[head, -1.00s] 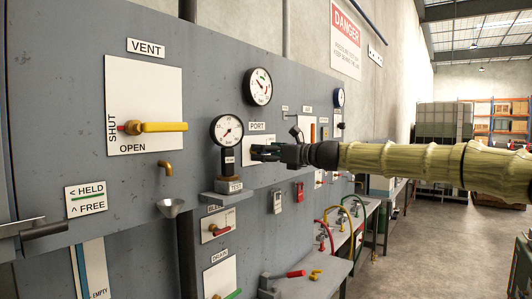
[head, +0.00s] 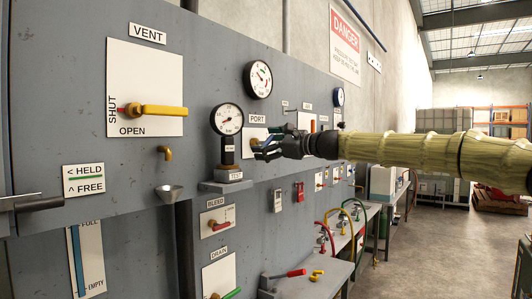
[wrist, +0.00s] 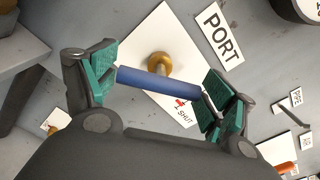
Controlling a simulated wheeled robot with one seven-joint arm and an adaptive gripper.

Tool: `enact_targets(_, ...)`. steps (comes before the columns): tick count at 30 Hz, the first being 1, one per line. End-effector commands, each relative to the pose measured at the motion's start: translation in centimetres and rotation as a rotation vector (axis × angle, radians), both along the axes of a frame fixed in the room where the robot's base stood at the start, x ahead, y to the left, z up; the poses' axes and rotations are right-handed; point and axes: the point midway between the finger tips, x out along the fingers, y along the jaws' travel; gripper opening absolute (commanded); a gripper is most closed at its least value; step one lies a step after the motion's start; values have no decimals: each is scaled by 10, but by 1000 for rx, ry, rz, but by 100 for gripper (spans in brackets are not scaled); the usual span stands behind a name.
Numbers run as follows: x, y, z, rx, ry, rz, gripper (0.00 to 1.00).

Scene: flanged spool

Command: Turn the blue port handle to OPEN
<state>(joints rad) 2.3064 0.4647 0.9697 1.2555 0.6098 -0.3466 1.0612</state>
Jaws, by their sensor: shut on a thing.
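The blue port handle (wrist: 158,82) is a bar in front of a brass hub (wrist: 159,64) on a white plate (wrist: 133,45) in the wrist view. My gripper (wrist: 157,84) is shut on it, with a teal-padded finger at each end of the bar. A red mark and the word SHUT (wrist: 184,117) show on the plate just below the bar's right part. The word OPEN on this plate is not visible. In the head view my gripper (head: 265,148) is at the plate under the PORT label (head: 257,119), and the handle is mostly hidden.
The yellow VENT handle (head: 163,110) is to the left on the same grey panel. A gauge on a TEST stand (head: 227,119) is close left of my gripper. Red BLEED (head: 221,225) and green DRAIN (head: 232,293) handles are below. Open floor (head: 430,240) lies to the right.

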Motion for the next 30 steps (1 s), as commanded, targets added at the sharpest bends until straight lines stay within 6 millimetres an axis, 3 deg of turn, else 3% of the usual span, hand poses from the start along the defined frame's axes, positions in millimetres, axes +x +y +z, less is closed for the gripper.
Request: enact_targets(30,1,-2,-3,-568,-782,-5,60)
